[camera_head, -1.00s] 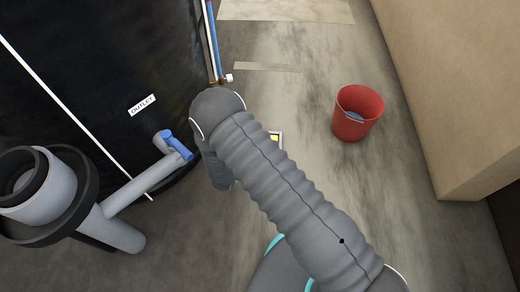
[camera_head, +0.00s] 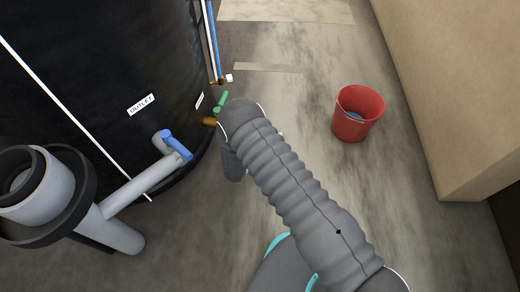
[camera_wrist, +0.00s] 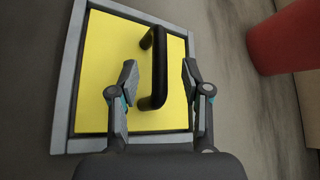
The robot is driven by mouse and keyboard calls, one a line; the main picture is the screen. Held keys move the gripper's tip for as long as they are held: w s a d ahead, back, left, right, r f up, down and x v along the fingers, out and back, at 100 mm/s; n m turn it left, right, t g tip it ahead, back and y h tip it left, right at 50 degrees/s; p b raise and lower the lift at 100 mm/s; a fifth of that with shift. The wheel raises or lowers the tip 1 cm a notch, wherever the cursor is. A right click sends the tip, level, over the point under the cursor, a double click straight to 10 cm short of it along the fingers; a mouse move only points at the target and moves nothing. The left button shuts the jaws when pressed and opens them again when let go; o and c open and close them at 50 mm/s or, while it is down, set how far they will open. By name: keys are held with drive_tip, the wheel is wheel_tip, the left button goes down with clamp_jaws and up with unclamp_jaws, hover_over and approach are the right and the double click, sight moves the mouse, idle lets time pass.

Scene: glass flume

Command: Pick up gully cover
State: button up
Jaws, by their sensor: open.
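The gully cover (camera_wrist: 108,60) is a yellow square plate in a grey frame on the floor, with a black bar handle (camera_wrist: 153,68) standing on it. My gripper (camera_wrist: 160,72) is open above the cover in the wrist view. Its two fingers are on either side of the handle in the picture, with gaps showing; I cannot tell how far above it they are. In the head view my arm hides the cover.
A black tank (camera_head: 90,70) with a blue-handled outlet pipe (camera_head: 130,192) stands at left. A red bucket (camera_head: 352,124) holding something blue is on the floor at right, before a beige block (camera_head: 455,90). Bare floor lies between.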

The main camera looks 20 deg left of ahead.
drive_tip(key=shift+x, duration=1.85)
clamp_jaws()
